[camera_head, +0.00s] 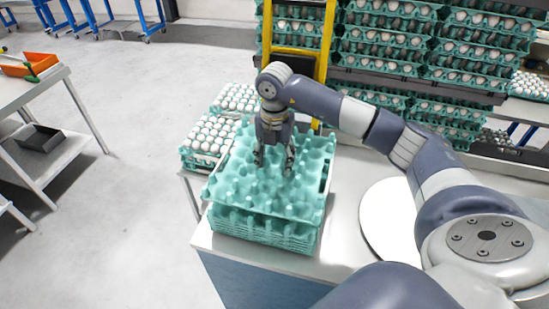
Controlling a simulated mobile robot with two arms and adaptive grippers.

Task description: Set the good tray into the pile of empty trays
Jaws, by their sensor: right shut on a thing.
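The pile of empty trays (262,232) is a stack of teal egg trays on the table in the middle of the view. An empty teal tray (233,168) lies at the top, over the pile and slightly out of line with it. My right gripper (273,166) points down over this tray and is shut on it. I cannot tell whether the tray rests fully on the pile or is just above it. My left gripper is not in view.
Trays filled with white eggs (209,139) stand behind and left of the pile. A rack of stacked egg trays (400,40) and a yellow frame (323,45) stand at the back. A white round plate (385,222) lies right of the pile.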

